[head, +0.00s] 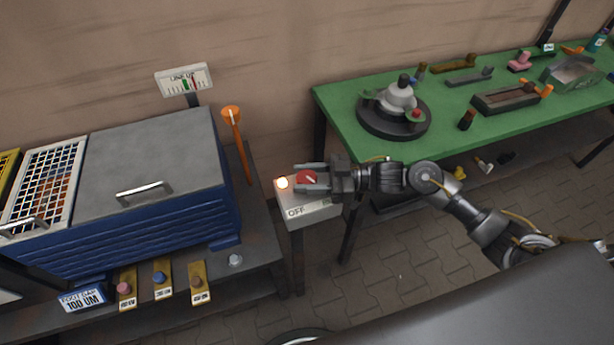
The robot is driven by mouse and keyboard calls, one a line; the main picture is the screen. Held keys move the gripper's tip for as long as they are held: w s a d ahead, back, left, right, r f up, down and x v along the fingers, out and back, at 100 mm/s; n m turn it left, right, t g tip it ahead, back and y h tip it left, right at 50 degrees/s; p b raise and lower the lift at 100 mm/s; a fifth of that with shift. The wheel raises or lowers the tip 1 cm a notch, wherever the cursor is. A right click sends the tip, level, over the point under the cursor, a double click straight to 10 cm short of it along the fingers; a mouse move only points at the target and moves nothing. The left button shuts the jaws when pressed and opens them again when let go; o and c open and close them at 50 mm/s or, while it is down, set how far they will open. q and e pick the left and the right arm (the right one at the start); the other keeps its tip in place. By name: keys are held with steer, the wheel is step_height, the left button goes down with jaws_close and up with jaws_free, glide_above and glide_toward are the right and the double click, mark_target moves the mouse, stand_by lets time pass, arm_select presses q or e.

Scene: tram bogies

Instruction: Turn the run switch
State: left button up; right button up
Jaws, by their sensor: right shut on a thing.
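The run switch (306,178) is a red round knob on top of a pale switch box (318,210). The box front reads "OFF" at its left end. The gripper body hides the right part of the box top. My left gripper is not in view.
A blue cabinet with a grey lid (150,155) stands left of the switch box, with an upright orange lever (237,140) beside it. A green table (340,105) with a round fixture (393,115) and several parts stands at right. Paved floor (400,270) shows between.

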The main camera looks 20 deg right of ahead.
steer(key=shift+w+f+n+g+b, duration=0.15)
steer(key=shift+f+n+g+b, duration=0.1)
steer(key=shift+n+g+b, duration=0.85)
steer(key=shift+c, duration=0.3)
steer(key=shift+g+y+b, duration=0.3)
steer(key=shift+g+b, duration=0.2)
steer(key=shift+g, duration=0.1)
steer(key=shift+r+n+g, duration=0.2)
steer(key=shift+n+g, duration=0.2)
steer(key=shift+g, duration=0.2)
steer(key=shift+r, duration=0.1)
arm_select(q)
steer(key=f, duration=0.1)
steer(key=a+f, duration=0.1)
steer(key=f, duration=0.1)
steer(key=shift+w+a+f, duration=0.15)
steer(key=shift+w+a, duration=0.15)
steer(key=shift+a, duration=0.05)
arm_select(e)
steer(key=o, duration=1)
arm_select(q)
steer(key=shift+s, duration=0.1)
arm_select(e)
steer(key=shift+d, duration=0.15)
